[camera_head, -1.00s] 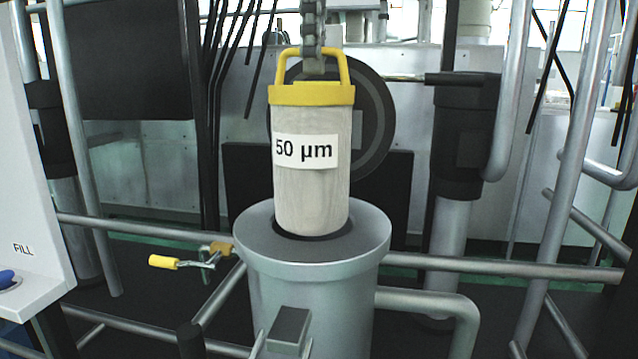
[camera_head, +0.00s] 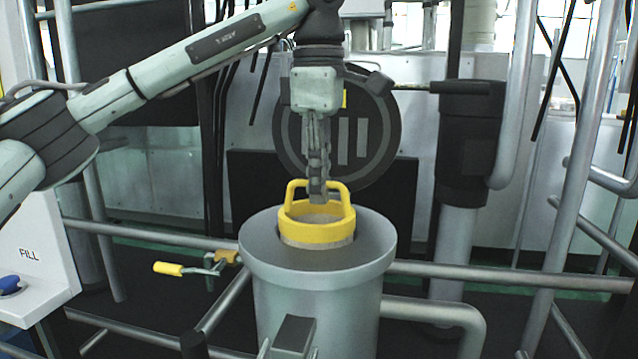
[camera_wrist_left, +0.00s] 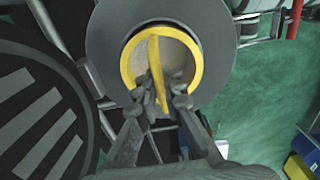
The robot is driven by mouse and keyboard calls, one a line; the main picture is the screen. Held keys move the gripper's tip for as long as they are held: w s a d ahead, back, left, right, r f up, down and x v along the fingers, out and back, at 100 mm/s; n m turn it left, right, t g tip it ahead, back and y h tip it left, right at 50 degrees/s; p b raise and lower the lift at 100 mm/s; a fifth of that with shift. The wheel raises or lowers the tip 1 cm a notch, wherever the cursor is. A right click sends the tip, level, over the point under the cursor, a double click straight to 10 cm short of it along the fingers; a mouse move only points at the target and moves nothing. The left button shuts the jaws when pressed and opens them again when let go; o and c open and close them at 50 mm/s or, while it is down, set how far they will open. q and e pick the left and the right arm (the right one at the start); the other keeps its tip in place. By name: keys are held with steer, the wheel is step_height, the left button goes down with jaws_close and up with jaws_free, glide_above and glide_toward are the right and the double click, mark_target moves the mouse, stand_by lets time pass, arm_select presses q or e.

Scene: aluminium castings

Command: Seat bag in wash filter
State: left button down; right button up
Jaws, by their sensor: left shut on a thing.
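The filter bag has a yellow ring and handle (camera_head: 317,225); its pale body is nearly all hidden inside the grey wash filter housing (camera_head: 320,285). The ring stands a little above the housing's top, with a thin strip of pale cloth showing below it. My left gripper (camera_head: 318,190) comes down from above and is shut on the bag's handle. In the left wrist view the fingers (camera_wrist_left: 163,92) close on the yellow handle bar, which crosses the round opening. The yellow ring (camera_wrist_left: 128,62) lies within the grey housing rim (camera_wrist_left: 103,45). My right gripper is not in view.
A round dark lid (camera_head: 385,125) stands behind the housing. A yellow-handled clamp (camera_head: 170,268) sits to its left on a pipe. Pipes run on both sides.

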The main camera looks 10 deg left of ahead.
arm_select(q)
steer(key=c, duration=1.7)
jaws_free()
step_height(320, 180, up, 12)
steer(key=shift+s+r, duration=0.1)
